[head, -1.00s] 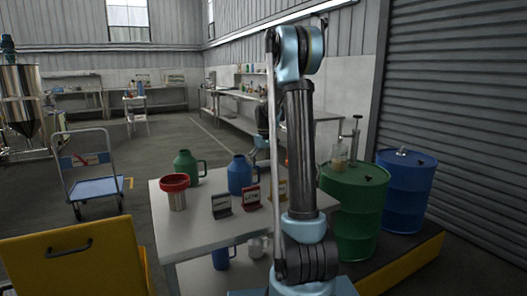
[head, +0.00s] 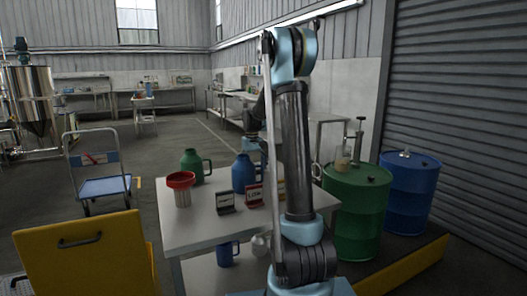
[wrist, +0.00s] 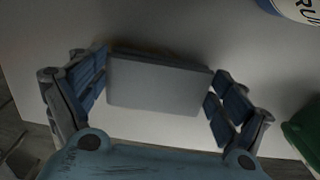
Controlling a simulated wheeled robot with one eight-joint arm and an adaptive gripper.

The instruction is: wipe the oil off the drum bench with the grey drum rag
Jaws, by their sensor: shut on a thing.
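The grey drum rag (wrist: 158,84) shows in the wrist view as a flat grey block between the fingers of my gripper (wrist: 160,95), which is shut on it. The rag is low over or on a pale top; I cannot tell if it touches. A brownish dark smear (wrist: 150,46) shows along the rag's far edge, possibly oil; the rag hides what lies under it. In the head view the light grey bench (head: 188,226) stands in front of me. My own arm hides my gripper and part of the bench there.
On the bench stand a green jug (head: 192,166), a blue jug (head: 241,174), a red-topped metal funnel (head: 181,188) and small signs (head: 225,202). Green (head: 352,210) and blue (head: 408,192) drums stand right. A yellow panel (head: 85,260) is at front left. A lettered round item (wrist: 298,8) is near my gripper.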

